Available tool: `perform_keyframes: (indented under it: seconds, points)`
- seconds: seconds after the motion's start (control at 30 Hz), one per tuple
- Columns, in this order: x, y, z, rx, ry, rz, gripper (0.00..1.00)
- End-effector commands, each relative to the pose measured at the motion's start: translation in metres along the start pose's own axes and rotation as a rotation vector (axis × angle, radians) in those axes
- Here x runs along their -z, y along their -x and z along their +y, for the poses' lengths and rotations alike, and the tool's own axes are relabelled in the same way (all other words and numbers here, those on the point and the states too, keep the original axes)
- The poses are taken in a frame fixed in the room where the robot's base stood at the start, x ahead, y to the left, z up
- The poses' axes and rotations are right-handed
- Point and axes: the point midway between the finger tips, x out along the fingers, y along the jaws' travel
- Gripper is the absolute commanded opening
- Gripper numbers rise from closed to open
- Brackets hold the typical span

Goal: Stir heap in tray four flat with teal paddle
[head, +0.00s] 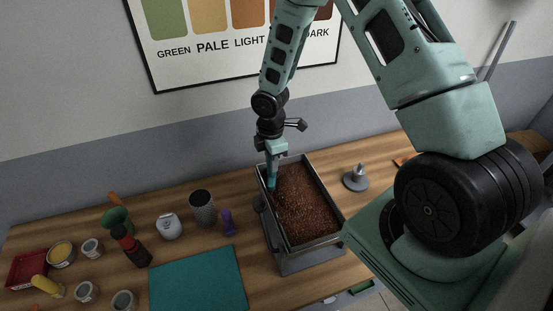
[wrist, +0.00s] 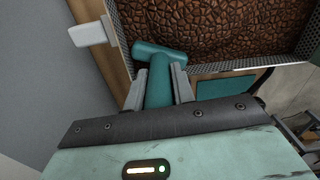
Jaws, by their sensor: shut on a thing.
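My gripper (head: 274,163) is shut on the teal paddle (head: 272,184), above the far left corner of a metal tray (head: 327,203). In the wrist view, both fingers clamp the handle of the teal paddle (wrist: 160,62), and its wider head lies at the tray's edge. The paddle's lower end reaches the brown beans (head: 305,210); how deep it sits is hidden. The beans fill most of the tray and look uneven in the wrist view (wrist: 215,30). No number can be read on the tray.
A teal mat (head: 198,283) lies left of the tray. A purple item (head: 228,222), a dark cylinder (head: 203,207) and a white jar (head: 168,227) stand beyond it. Several cups and a red tray (head: 28,268) are at far left. A grey weight-like piece (head: 355,178) stands right of the tray.

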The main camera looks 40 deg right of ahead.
Motion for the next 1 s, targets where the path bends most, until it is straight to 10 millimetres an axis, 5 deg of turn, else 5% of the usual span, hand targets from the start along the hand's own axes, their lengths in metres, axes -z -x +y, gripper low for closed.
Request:
perform_keyframes:
  seconds: [0.27,1.0]
  points:
    - [-0.006,0.001,0.000,0.000,-0.001,0.000,0.02]
    - [-0.089,0.002,-0.007,-0.001,-0.001,0.001,0.02]
